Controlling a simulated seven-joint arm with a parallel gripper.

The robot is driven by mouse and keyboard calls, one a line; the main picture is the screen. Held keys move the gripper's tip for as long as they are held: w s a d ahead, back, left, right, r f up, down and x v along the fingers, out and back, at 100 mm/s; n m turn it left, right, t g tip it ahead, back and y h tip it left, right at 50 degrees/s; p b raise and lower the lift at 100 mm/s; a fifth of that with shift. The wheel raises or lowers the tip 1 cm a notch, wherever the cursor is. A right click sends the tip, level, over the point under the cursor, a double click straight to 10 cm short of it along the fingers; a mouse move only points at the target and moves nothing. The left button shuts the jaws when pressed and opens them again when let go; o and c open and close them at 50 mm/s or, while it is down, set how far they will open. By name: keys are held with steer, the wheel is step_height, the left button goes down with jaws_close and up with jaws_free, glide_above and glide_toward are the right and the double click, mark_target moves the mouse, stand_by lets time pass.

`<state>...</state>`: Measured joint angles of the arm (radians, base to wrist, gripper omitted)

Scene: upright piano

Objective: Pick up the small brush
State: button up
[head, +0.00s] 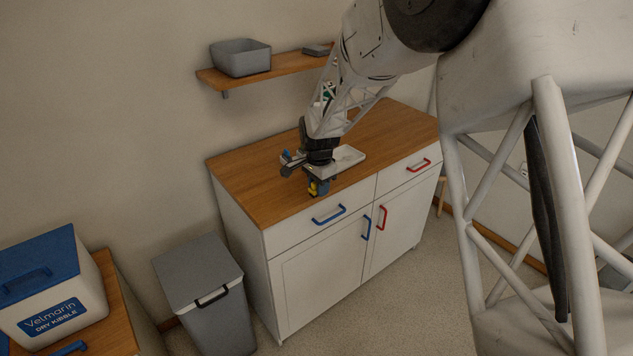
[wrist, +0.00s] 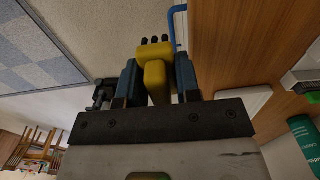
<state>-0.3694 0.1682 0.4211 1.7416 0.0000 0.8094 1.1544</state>
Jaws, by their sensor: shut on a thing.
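The small brush is yellow with short dark tufts, and it shows in the wrist view (wrist: 155,62) between the two blue-grey fingers of my gripper (wrist: 157,80). The fingers are shut on its yellow body, and the tufts point away from my gripper. In the head view, my gripper (head: 318,186) is at the front edge of the wooden worktop, with a bit of the yellow brush (head: 312,188) showing. My gripper hides most of the brush there. I cannot tell whether the brush touches the worktop.
The white cabinet (head: 318,270) has blue and red handles. A green-and-white container (wrist: 304,135) stands near. A wall shelf (head: 285,66) holds a grey bin (head: 240,58). A grey trash bin (head: 205,290) stands left.

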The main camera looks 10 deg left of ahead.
steer(key=shift+s+d, duration=0.1)
steer(key=shift+s, duration=0.25)
stand_by(0.4)
steer(key=o, duration=0.3)
steer(key=shift+c, duration=0.9)
steer(key=w+d+r, duration=0.1)
steer(key=w, duration=1.2)
steer(key=w+r, duration=0.2)
steer(key=w, duration=1)
steer(key=shift+w+d+r, duration=0.25)
steer(key=shift+w+d, duration=0.15)
